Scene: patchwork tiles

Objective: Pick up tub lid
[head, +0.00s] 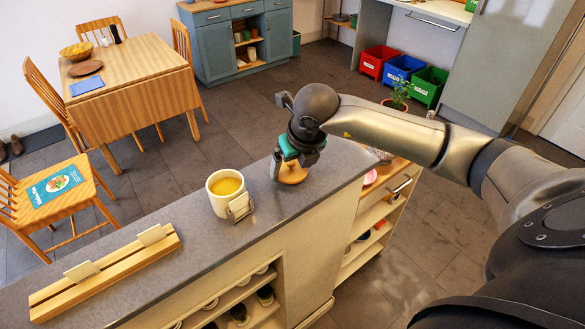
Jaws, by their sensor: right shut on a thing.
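The tub lid (293,176), a round tan disc, is at the far part of the grey counter (190,213). My right gripper (290,164) points down from above and is shut on the lid. The fingers hide part of the lid, and I cannot tell whether it touches the counter or hangs just above it. A white open tub (227,201) with yellow contents stands to the left of the lid, apart from it. My left gripper is not in view.
A small card on a stand (240,206) is in front of the tub. A wooden slotted rail (108,272) with cards lies at the counter's near left. The counter between rail and tub is clear. A pink item (369,177) is on the lower unit to the right.

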